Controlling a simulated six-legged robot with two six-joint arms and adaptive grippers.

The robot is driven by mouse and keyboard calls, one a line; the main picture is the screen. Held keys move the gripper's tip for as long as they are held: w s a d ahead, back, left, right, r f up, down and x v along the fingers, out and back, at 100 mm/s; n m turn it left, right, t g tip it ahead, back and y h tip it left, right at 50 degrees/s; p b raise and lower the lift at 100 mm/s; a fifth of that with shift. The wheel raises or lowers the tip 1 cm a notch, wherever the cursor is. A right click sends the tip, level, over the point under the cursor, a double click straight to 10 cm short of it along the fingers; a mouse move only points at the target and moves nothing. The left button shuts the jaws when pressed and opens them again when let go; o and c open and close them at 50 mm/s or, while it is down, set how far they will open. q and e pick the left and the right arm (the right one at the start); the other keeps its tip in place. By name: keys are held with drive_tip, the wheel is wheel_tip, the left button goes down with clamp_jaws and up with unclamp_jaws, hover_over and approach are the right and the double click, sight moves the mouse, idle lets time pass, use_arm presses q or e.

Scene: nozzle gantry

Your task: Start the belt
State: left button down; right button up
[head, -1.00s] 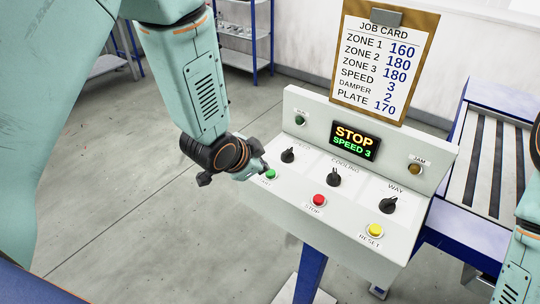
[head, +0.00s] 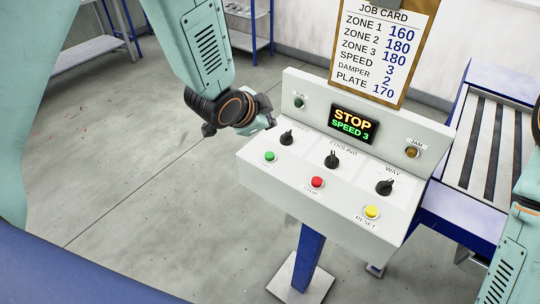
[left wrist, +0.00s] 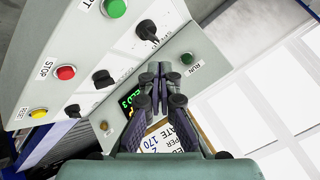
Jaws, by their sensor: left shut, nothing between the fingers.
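The control panel (head: 300,185) stands ahead with a green button (head: 269,157) at its front left, also seen in the left wrist view (left wrist: 115,8). A red STOP button (head: 317,182) and a yellow RESET button (head: 371,212) sit to its right. The display (head: 354,124) reads STOP, SPEED 3. The green RUN lamp (head: 299,102) looks dark; it also shows in the left wrist view (left wrist: 187,58). My left gripper (head: 268,117) is shut and empty, above and behind the green button, apart from it. My right gripper is out of view.
Three black knobs, at left (head: 286,138), middle (head: 331,160) and right (head: 384,186), stand behind the buttons. An amber JAM lamp (head: 412,152) is at the right. A job card (head: 381,50) rises behind the panel. The conveyor (head: 480,150) lies at right.

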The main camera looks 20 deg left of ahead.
use_arm(q)
drive_tip(key=b, duration=0.5)
hover_over(268, 157)
wheel_tip(268, 157, down, 6)
drive_tip(key=shift+f, duration=0.2)
drive_tip(key=shift+f+b, duration=0.45)
drive_tip(key=shift+f, duration=0.2)
drive_tip(key=shift+w+a, duration=0.1)
drive_tip(key=shift+f, duration=0.1)
drive_tip(key=shift+f, duration=0.3)
idle(0.3)
